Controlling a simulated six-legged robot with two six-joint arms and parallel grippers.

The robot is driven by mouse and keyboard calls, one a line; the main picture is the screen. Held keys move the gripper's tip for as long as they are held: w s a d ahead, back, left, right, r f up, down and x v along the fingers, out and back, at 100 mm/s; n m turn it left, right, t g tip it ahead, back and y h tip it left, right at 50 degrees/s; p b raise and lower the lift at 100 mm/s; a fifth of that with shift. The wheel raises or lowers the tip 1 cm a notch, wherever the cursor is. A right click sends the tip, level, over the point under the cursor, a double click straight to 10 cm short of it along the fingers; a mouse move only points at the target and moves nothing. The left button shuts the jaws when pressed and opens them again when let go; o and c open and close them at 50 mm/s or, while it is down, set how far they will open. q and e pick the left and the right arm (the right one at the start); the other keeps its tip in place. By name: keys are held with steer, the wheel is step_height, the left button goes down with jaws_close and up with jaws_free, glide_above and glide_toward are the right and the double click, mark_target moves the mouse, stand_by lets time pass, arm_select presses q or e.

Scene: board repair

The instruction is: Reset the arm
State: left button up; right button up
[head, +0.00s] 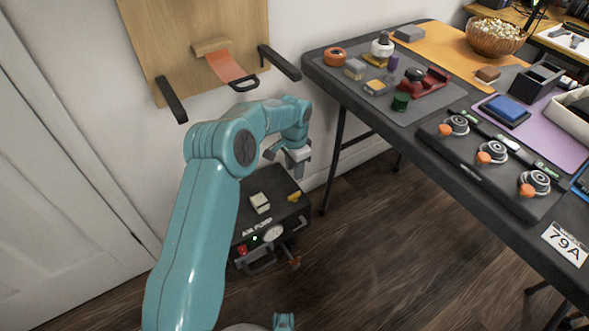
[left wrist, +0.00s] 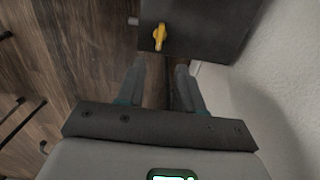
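My left arm reaches in from the bottom left in the head view. Its gripper (head: 290,163) hangs in the air above the back of the black air pump box (head: 268,190). In the left wrist view the two fingers of the left gripper (left wrist: 166,75) stand apart with nothing between them, so it is open and empty. Beyond the fingertips that view shows a dark box (left wrist: 205,30) with a yellow knob (left wrist: 159,37).
A black table (head: 440,135) with small parts, a red tool and a black panel of orange knobs stands on the right. A wooden board (head: 195,25) with an orange strip and black brackets is on the wall behind. The wooden floor (head: 365,240) between is clear.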

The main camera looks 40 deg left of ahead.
stand_by(0.3)
arm_select(q)
steer(key=s+d+f+n+h, duration=0.1)
steer(key=s+d+f, duration=0.4)
steer(key=d+f, duration=0.15)
steer(key=s+d+f+n+h, duration=0.1)
steer(key=s+d+f+h, duration=0.1)
steer(key=s+d+f, duration=0.45)
steer(key=s+d+n+h, duration=0.1)
steer(key=s+d+n, duration=0.1)
steer(key=s+d, duration=0.55)
steer(key=s+d+n, duration=0.3)
steer(key=s+d, duration=0.1)
steer(key=s, duration=0.7)
step_height(320, 180, up, 28)
steer(key=p, duration=2.8)
steer(key=shift+w+a+f, duration=0.15)
steer(key=shift+w+f, duration=0.05)
